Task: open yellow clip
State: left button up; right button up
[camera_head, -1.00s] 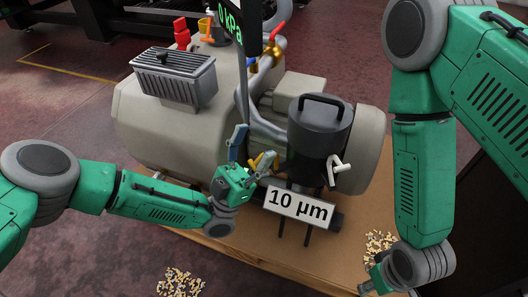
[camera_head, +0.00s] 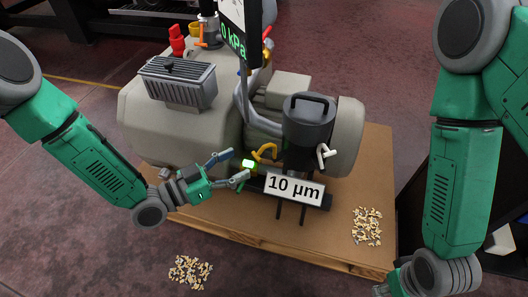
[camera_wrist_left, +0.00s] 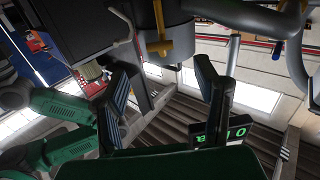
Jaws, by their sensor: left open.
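The yellow clip (camera_head: 265,152) is on the left side of the dark cylindrical filter housing (camera_head: 308,130). It curves upward, and its lower end is hard to make out. In the left wrist view the yellow clip (camera_wrist_left: 160,42) is on the housing, beyond my fingertips. My left gripper (camera_head: 238,166) is open and empty, just left of the clip and apart from it. In the left wrist view my left gripper (camera_wrist_left: 165,78) has its fingers spread wide. My right gripper (camera_head: 383,289) is at the bottom edge, mostly cut off.
A white clip (camera_head: 325,155) is on the housing's right side. The "10 µm" sign (camera_head: 295,189) is below it. A pressure display (camera_head: 236,40) reads 0 kPa. Chip piles lie on the pallet (camera_head: 367,226) and floor (camera_head: 190,272).

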aim_at(260, 151)
pick_arm(q)
jog(key=x, duration=0.2)
jog(key=b+x, duration=0.1)
jog(key=x, duration=0.2)
jog(key=shift+w+d, duration=0.1)
jog(key=shift+w, duration=0.25)
jog(key=shift+b+x, duration=0.3)
jog(key=shift+x, duration=0.8)
jog(key=shift+s, duration=0.15)
grip_shut()
